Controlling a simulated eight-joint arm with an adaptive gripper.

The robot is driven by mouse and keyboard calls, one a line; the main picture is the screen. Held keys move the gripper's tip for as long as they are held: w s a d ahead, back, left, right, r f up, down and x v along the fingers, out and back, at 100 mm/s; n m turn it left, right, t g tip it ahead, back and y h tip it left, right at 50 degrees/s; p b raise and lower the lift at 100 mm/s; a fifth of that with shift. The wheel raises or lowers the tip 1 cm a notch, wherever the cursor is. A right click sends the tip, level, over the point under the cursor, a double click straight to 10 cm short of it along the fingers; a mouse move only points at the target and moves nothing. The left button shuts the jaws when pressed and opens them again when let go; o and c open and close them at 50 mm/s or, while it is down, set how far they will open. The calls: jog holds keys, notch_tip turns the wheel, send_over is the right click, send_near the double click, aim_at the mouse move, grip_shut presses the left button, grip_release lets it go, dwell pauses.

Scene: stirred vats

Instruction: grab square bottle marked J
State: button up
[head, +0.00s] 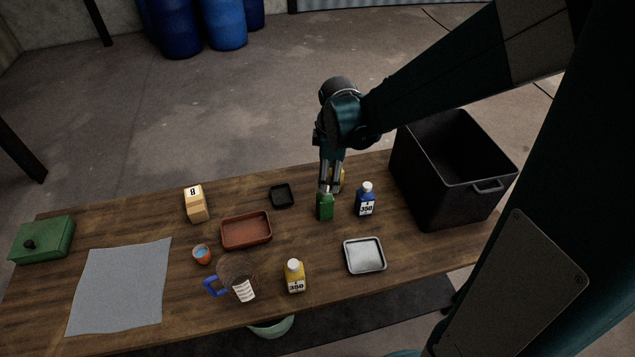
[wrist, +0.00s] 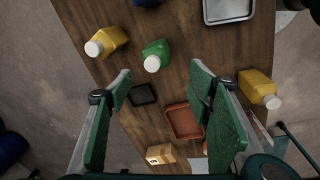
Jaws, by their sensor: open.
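Several square bottles with white caps stand on the table; I cannot read a J on any. A green bottle (head: 325,208) stands just below my gripper (head: 328,184); its label is not visible. A blue bottle (head: 365,201) with a white "350" label is right of it. One yellow bottle (head: 294,277), also marked 350, stands at the front; another yellow bottle (wrist: 110,40) is largely hidden behind my gripper in the head view. In the wrist view my gripper (wrist: 159,76) is open and empty, with the green bottle (wrist: 157,53) beyond its fingertips.
A black crate (head: 420,185) stands right. Near the bottles are a silver tray (head: 365,257), a red tray (head: 246,231) and a small black tray (head: 282,196). Left are a carton (head: 196,204), an orange cup (head: 202,255), a beaker (head: 238,275), a grey cloth (head: 120,287) and a green box (head: 43,240).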

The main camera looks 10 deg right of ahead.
aim_at(325, 199)
jog(key=w+f+n, duration=0.1)
jog(key=f, duration=0.2)
jog(key=w+f+n+g, duration=0.1)
jog(key=f, duration=0.1)
jog(key=w+f+n, duration=0.1)
jog(key=f, duration=0.2)
jog(key=shift+w+a+f+n, duration=0.2)
jog(key=shift+w+f+n, duration=0.1)
jog(key=shift+n, duration=0.1)
jog(key=shift+s, duration=0.1)
jog(key=shift+f, duration=0.1)
jog(key=shift+f, duration=1.2)
jog(key=shift+f, duration=0.1)
jog(key=shift+s+d+f+b, duration=0.1)
jog(key=shift+f+b, duration=0.3)
jog(key=shift+f, duration=2.1)
jog(key=c, duration=1.2)
